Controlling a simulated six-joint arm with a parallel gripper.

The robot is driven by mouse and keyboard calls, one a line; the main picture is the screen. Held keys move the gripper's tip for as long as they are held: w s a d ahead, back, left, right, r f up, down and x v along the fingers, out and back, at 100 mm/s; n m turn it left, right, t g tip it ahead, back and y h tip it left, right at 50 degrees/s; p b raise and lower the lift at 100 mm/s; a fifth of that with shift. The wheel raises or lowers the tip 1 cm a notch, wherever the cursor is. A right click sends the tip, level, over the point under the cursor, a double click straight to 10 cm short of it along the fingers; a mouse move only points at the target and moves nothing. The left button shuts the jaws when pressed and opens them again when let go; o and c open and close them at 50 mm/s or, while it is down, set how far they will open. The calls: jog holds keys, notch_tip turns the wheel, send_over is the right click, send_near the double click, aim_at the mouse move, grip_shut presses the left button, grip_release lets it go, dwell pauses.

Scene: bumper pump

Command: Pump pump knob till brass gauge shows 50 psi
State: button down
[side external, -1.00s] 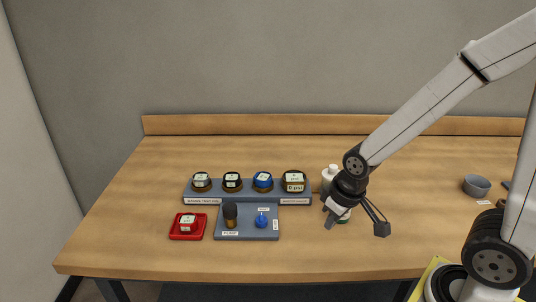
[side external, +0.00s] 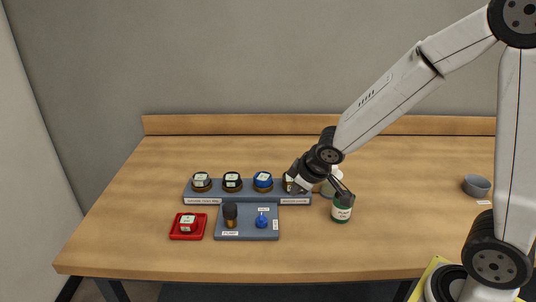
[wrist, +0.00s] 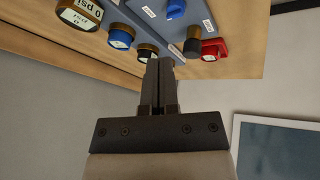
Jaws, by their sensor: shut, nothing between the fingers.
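The pump knob (side external: 230,213) is a dark cap on a brass-coloured stem, upright at the left of a grey-blue pump panel. It also shows as a dark knob in the wrist view (wrist: 192,47). The brass gauge (wrist: 80,14) is at the upper left of the wrist view, its label reading 0 psi; in the side view my gripper mostly covers it. My gripper (side external: 293,190) is shut and empty, in front of the brass gauge in the side view, right of and apart from the pump knob. Its closed fingers (wrist: 160,65) show in the wrist view.
A blue knob (side external: 262,220) sits right of the pump knob on the panel. Several other gauges, including a blue one (side external: 263,180), stand in the row behind. A red tray (side external: 176,234) with a gauge is at left, a green-based container (side external: 342,211) at right, a grey bowl (side external: 476,185) farther right.

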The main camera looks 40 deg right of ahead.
jog(key=w+a+r+n+t+y, duration=0.2)
jog(key=w+a+n, duration=0.15)
jog(key=w, duration=0.55)
jog(key=n+y, duration=0.3)
jog(key=n, duration=0.4)
send_over(233, 206)
jog(key=shift+f, duration=0.1)
jog(key=shift+f, duration=0.1)
jog(key=shift+f, duration=4.3)
jog(key=shift+f, duration=0.25)
jog(key=shift+f, duration=0.2)
